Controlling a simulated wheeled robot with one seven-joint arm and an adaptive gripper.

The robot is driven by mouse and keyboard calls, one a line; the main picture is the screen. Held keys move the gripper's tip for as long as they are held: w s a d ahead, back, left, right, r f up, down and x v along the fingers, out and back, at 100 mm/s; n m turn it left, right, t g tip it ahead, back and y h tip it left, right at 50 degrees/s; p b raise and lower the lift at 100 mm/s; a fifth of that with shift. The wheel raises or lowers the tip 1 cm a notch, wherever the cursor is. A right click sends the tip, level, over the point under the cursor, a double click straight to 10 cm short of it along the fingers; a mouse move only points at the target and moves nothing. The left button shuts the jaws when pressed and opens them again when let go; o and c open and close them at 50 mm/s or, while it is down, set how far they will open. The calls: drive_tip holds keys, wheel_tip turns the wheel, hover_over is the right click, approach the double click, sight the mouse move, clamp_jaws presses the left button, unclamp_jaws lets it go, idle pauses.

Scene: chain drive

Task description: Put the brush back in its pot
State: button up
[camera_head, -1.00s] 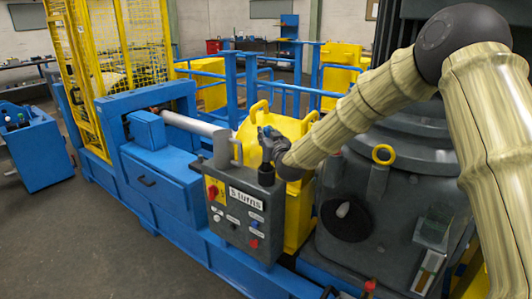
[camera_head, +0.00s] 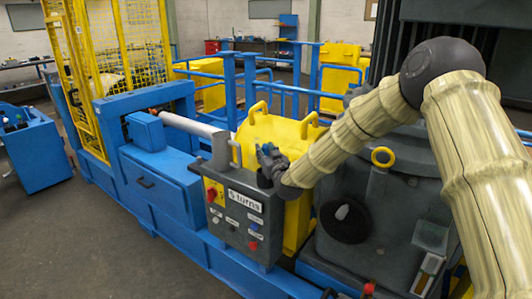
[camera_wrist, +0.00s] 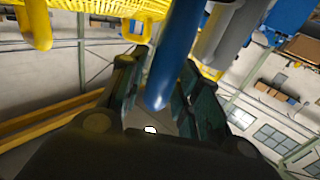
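My gripper (camera_head: 266,152) is just above the right end of the control panel, close over a dark cylinder (camera_head: 264,180) that looks like the pot. In the wrist view its dark fingers (camera_wrist: 157,85) are spread apart. A blue rod with a rounded end (camera_wrist: 172,60) shows between them.
The grey control panel (camera_head: 238,222) has knobs and a "5 turns" label. A yellow housing with loop handles (camera_head: 270,130) stands right behind my gripper. A grey roller (camera_head: 185,124) and blue railing (camera_head: 230,90) are nearby. A dark machine (camera_head: 385,220) stands at right.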

drive_tip(key=shift+o, duration=0.2)
drive_tip(key=shift+r, duration=0.15)
drive_tip(key=shift+s, duration=0.1)
drive_tip(key=b+v, duration=0.1)
drive_tip(key=v, duration=1.1)
drive_tip(key=shift+b, duration=0.3)
drive_tip(key=s+d+f+m+g+h, duration=0.1)
drive_tip(key=s+d+f+g, duration=0.15)
drive_tip(key=s+f, duration=0.65)
drive_tip(key=s+d+f+g+h, duration=0.1)
drive_tip(key=s+d+f+g, duration=0.2)
drive_tip(key=f, duration=1)
drive_tip(key=s+d+f+m+g+h, duration=0.1)
drive_tip(key=s+d+f+g, duration=0.15)
drive_tip(key=s+f, duration=0.7)
drive_tip(key=s+d+f+g+h, duration=0.1)
drive_tip(key=s+d+f+g, duration=0.2)
drive_tip(key=s, duration=0.8)
drive_tip(key=s+d+f+m+g, duration=0.1)
drive_tip(key=s+d+f+g, duration=0.2)
drive_tip(key=s+f, duration=0.4)
drive_tip(key=s+d+f+m+g+h, duration=0.1)
drive_tip(key=s+d+f+g, duration=0.2)
drive_tip(key=s, duration=1.3)
wheel_tip(320, 180, down, 3)
drive_tip(key=shift+d+r+h, duration=0.1)
drive_tip(key=shift+d+h, duration=0.2)
drive_tip(key=shift+d, duration=0.7)
